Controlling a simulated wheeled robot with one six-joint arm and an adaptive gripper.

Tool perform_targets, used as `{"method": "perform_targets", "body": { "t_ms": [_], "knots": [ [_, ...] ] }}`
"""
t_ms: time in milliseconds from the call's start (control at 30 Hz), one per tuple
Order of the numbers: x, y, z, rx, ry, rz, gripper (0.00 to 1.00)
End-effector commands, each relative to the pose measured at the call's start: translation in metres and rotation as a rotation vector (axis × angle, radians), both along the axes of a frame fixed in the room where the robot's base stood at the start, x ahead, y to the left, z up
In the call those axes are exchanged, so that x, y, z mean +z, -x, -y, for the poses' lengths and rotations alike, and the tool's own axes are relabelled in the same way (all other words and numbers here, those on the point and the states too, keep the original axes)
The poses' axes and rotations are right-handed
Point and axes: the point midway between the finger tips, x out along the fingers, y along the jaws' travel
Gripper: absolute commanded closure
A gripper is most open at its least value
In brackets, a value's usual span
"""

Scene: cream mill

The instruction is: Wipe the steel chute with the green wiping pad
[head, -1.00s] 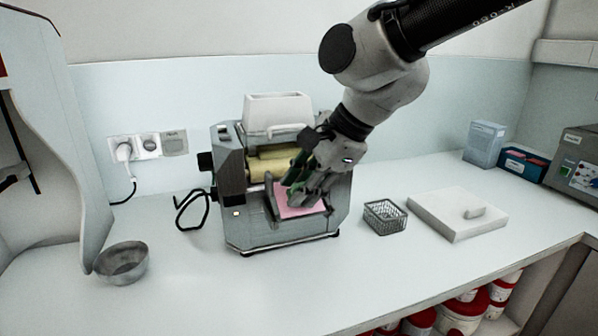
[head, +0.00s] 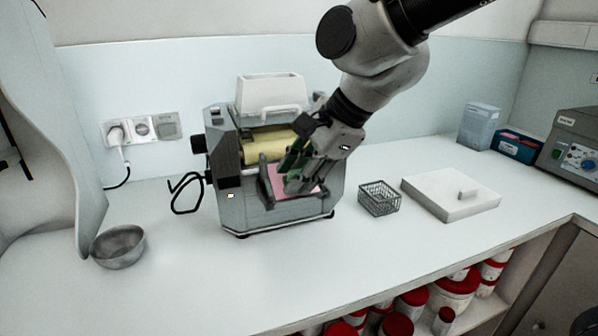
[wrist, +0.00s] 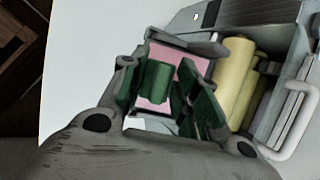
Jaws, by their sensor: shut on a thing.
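The steel chute (head: 264,184) sticks out from the front of the mill, with a pink layer on its floor. It also shows in the wrist view (wrist: 188,47), pink between its raised side walls. My gripper (head: 294,180) reaches down over the chute from the upper right. In the wrist view my gripper (wrist: 165,88) is shut on the green wiping pad (wrist: 155,82), which is over the pink floor. Whether the pad touches the floor cannot be told. The fingers hide part of the chute and most of the pad in the head view.
The mill has yellowish rollers (head: 266,143) behind the chute and a white hopper (head: 270,95) on top. A wire basket (head: 379,198) and a white slab (head: 450,194) stand to its right. A metal bowl (head: 118,247) is at the left. The counter front is clear.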

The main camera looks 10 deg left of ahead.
Motion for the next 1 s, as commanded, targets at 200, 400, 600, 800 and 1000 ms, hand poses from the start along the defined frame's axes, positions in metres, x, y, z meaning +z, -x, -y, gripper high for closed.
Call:
{"method": "perform_targets", "body": {
  "t_ms": [200,400,600,800,1000],
  "knots": [
    [-0.004,-0.002,-0.001,0.001,0.001,0.0,0.88],
    [-0.007,-0.003,-0.002,0.0,0.0,0.0,0.88],
    [0.0,-0.015,-0.009,-0.002,-0.001,0.0,0.88],
    [0.01,-0.03,-0.019,-0.001,-0.001,0.0,0.88],
    [0.013,-0.036,-0.022,-0.001,0.0,-0.001,0.88]
  ]
}}
